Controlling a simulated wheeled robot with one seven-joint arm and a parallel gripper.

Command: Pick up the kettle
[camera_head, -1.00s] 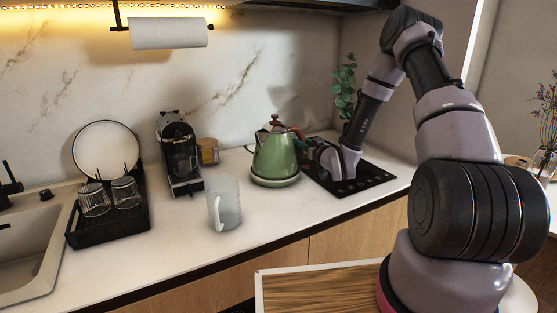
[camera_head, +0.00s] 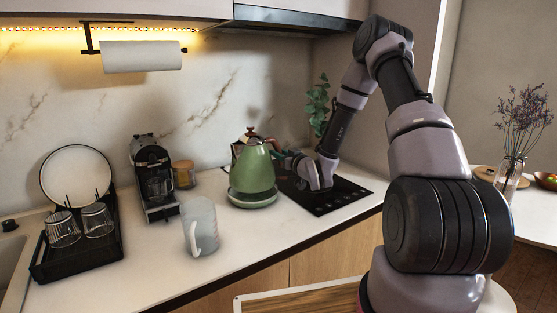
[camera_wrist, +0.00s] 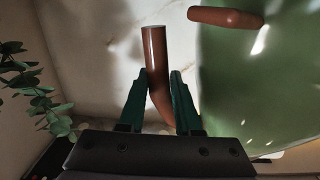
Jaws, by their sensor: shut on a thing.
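The green kettle (camera_head: 253,168) is over its round green base (camera_head: 254,201) on the counter, to the left of the cooktop. It looks slightly raised from the base, with more of the base showing below it. My gripper (camera_head: 280,153) reaches in from the right and is shut on the kettle's brown handle. In the wrist view, the two teal fingers of my gripper (camera_wrist: 160,82) sit on either side of the brown handle (camera_wrist: 155,48). The green kettle body (camera_wrist: 260,85) fills the right side there.
A frosted pitcher (camera_head: 200,228) stands in front left of the kettle. A coffee machine (camera_head: 153,178), a jar (camera_head: 184,174) and a black dish rack (camera_head: 78,258) are farther left. The black cooktop (camera_head: 330,197) and a plant (camera_head: 318,105) are to the right.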

